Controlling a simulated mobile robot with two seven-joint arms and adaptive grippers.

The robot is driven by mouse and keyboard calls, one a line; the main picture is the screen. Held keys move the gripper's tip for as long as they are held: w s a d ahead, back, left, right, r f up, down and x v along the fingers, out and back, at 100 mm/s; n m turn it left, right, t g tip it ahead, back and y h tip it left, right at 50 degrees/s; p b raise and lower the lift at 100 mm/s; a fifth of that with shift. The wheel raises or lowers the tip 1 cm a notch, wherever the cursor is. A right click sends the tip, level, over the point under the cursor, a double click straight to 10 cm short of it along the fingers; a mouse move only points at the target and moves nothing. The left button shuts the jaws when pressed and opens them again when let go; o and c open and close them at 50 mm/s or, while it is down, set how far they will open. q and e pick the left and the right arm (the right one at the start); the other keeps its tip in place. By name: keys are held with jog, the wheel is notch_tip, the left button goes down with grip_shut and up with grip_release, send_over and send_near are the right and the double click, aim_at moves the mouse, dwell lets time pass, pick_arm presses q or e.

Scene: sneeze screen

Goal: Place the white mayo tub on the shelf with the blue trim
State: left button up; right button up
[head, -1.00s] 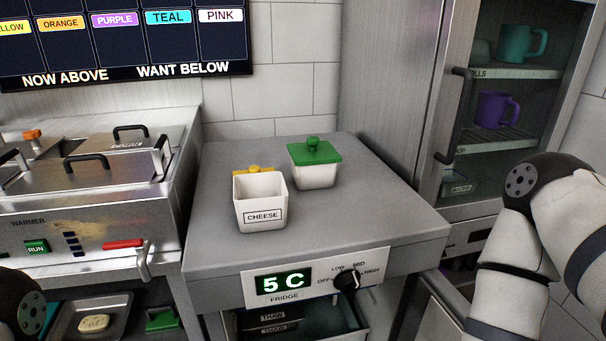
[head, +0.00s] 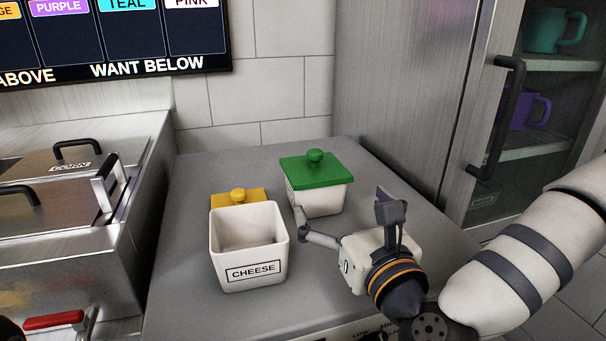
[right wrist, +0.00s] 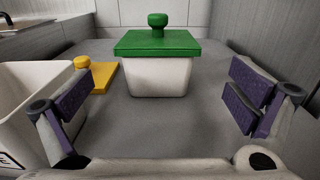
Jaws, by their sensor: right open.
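A white tub with a green knobbed lid (head: 318,196) stands upright on the grey counter (head: 190,300). No label shows on it, so I cannot tell if it is the mayo tub. My right gripper (head: 342,208) is open and low over the counter, in front of this tub. In the right wrist view the green-lidded tub (right wrist: 158,78) stands ahead, centred between the spread fingers (right wrist: 160,105), with nothing held. A blue-trimmed shelf is not in view. My left gripper is not in view.
An open white tub labelled CHEESE (head: 250,262) stands close left of my right gripper, with a yellow lid (head: 238,198) behind it. A metal cabinet with a black handle (head: 497,120) holds mugs at right. A warmer with lidded pans (head: 70,165) is at left.

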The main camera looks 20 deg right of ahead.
aim_at(314, 168)
jog(key=w, duration=1.2)
jog(key=shift+w+a+f, duration=0.2)
jog(key=shift+a+f, duration=0.1)
jog(key=c, duration=1)
